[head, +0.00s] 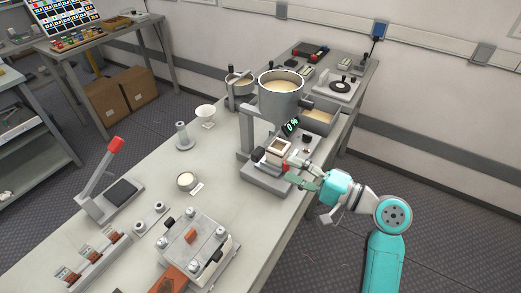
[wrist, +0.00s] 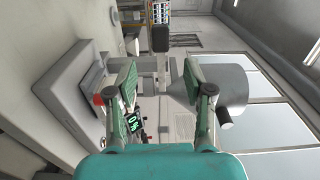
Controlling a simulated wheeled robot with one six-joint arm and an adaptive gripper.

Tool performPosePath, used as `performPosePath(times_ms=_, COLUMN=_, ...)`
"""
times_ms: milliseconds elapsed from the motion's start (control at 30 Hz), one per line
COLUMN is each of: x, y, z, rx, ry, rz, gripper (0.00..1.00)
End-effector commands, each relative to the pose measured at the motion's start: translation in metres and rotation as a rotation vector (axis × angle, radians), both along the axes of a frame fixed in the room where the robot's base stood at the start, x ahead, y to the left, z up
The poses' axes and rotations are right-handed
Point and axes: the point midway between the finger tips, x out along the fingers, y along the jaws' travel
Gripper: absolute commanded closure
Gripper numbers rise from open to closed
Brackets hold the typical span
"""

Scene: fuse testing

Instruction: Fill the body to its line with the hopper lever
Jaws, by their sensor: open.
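The hopper (head: 281,100), a grey drum of pale sand, stands on a post over the filling station. A dark-tipped lever (head: 306,104) sticks out from its right side; it also shows in the wrist view (wrist: 224,117). The body (head: 278,150), a small open pale box, sits on the station below the hopper. Its fill line is too small to see. A display (head: 291,126) beside it reads 0%. My gripper (head: 296,173) is open and empty, at the station's right front edge near the body, lower than the lever. Its fingers show apart in the wrist view (wrist: 157,82).
A red part (head: 286,167) lies close to my fingers. A bin of sand (head: 319,118) stands right of the hopper. A white funnel (head: 205,115), small cup (head: 186,181) and red-handled press (head: 105,170) are to the left. The floor right of the bench is clear.

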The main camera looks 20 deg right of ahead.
Motion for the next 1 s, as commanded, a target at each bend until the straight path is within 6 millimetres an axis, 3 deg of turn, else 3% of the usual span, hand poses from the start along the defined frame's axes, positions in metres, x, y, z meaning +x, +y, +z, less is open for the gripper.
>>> performPosePath(times_ms=700, x=0.078, y=0.057, z=0.000, rx=0.001, ry=0.000, rz=0.001, gripper=0.48)
performPosePath(times_ms=1000, x=0.086, y=0.063, z=-0.001, rx=0.001, ry=0.001, rz=-0.001, gripper=0.48)
